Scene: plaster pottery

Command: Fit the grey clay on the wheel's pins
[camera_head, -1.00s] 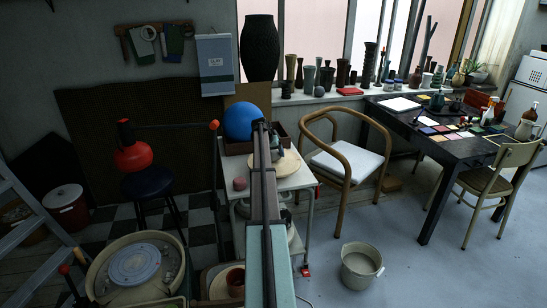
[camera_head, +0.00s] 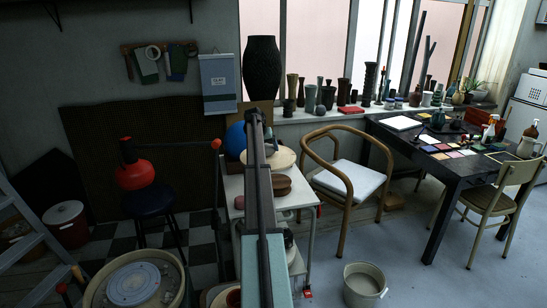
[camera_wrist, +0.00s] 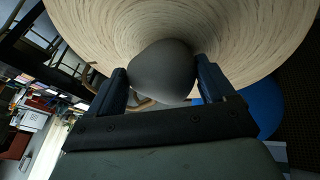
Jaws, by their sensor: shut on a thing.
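The grey clay (camera_wrist: 162,72) is a smooth rounded lump in the wrist view, between the two fingers of my gripper (camera_wrist: 160,82). My gripper is shut on it. The clay is against a pale round wooden bat (camera_wrist: 95,22), which fills the top of that view. In the head view the bat (camera_head: 284,158) is raised over the cart, and my arm hides the clay and fingers. The wheel (camera_head: 133,284) is at the lower left, with a grey round head inside a cream basin. Its pins are too small to make out. The bat and clay are well away from the wheel.
The white cart (camera_head: 295,200) stands under the bat, bearing a brown round piece (camera_head: 281,184). A blue ball (camera_head: 235,138) is behind the bat. A bucket (camera_head: 364,286) is on the floor at right.

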